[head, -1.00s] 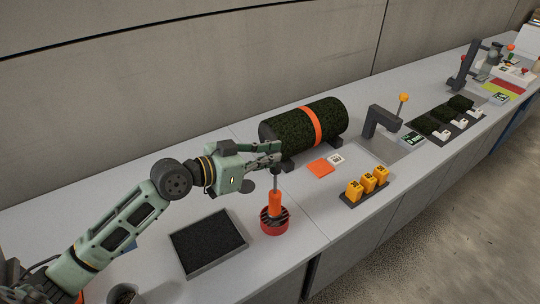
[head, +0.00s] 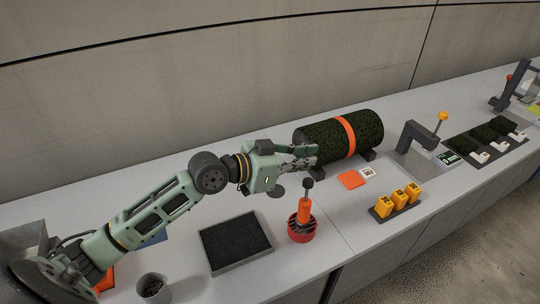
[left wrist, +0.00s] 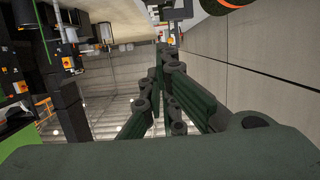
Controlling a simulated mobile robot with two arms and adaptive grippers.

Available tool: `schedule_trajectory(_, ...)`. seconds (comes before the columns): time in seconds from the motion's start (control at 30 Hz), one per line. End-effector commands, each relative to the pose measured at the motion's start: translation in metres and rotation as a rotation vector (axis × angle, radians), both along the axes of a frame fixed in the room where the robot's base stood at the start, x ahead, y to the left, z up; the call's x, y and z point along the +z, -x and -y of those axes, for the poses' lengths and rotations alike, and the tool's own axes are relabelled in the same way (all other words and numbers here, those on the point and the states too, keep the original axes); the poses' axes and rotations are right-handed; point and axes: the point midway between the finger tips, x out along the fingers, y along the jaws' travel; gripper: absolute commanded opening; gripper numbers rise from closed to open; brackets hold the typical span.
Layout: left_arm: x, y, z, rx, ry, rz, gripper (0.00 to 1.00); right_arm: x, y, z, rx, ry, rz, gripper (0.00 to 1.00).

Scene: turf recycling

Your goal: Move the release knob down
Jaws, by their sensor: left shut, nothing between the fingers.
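A tool with a black ball knob (head: 308,183) on a short rod, an orange body (head: 304,210) and a red base (head: 301,231) stands upright on the bench. Another knob, orange (head: 443,116), tops a rod beside a dark bracket (head: 414,132) farther right. I cannot tell which is the release knob. My left gripper (head: 313,155) is shut and empty, a little above the black knob in the picture and near the left end of the turf roll. No contact with either knob shows. The left wrist view shows its dark green fingers (left wrist: 165,65). My right gripper is out of view.
The dark turf roll (head: 372,128) with an orange band lies behind the tool. A shallow black tray (head: 212,264) is in front left. Several yellow blocks (head: 399,197) stand in a rack at right. An orange card (head: 351,180) lies between roll and rack.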

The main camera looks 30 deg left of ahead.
Motion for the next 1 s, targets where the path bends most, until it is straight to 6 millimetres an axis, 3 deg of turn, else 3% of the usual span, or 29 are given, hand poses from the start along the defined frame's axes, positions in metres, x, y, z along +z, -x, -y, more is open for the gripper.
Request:
schedule_trajectory(0.03, -0.006, 0.009, -0.009, 0.002, -0.007, -0.002, 0.00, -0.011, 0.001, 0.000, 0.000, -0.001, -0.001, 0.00)
schedule_trajectory(0.4, 0.010, 0.060, -0.046, -0.002, -0.007, -0.003, 0.00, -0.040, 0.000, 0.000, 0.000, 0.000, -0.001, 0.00)
schedule_trajectory(0.6, 0.017, 0.072, -0.056, 0.002, -0.002, -0.001, 0.00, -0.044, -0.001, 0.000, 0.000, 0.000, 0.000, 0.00)
schedule_trajectory(1.0, 0.022, 0.076, -0.059, 0.000, -0.001, 0.002, 0.00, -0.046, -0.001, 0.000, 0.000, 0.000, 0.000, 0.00)
